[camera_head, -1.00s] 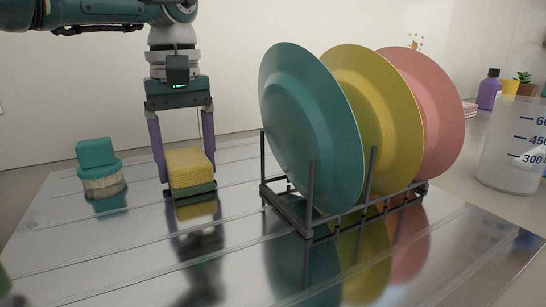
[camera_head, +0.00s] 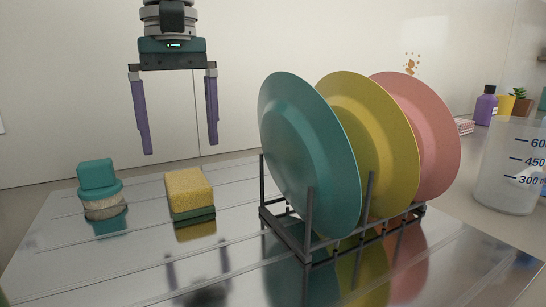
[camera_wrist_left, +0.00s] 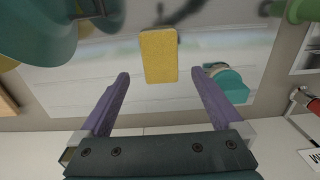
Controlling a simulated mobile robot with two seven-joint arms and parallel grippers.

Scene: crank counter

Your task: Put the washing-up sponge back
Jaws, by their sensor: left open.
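The washing-up sponge (camera_head: 189,191), yellow on top with a green underside, rests on the shiny metal drainboard (camera_head: 130,262). It stands between the teal brush and the plate rack. My left gripper (camera_head: 181,152) is above the sponge, open and empty, with its purple fingers apart and clear of it. In the left wrist view the sponge (camera_wrist_left: 159,56) lies beyond and between the open fingertips (camera_wrist_left: 159,75). My right gripper is not in view.
A teal brush (camera_head: 98,180) stands left of the sponge. A dark rack (camera_head: 310,240) holds a teal plate (camera_head: 300,150), a yellow plate (camera_head: 385,150) and a pink plate (camera_head: 432,140) on the right. A clear measuring jug (camera_head: 510,170) stands at far right. The drainboard's front left is bare.

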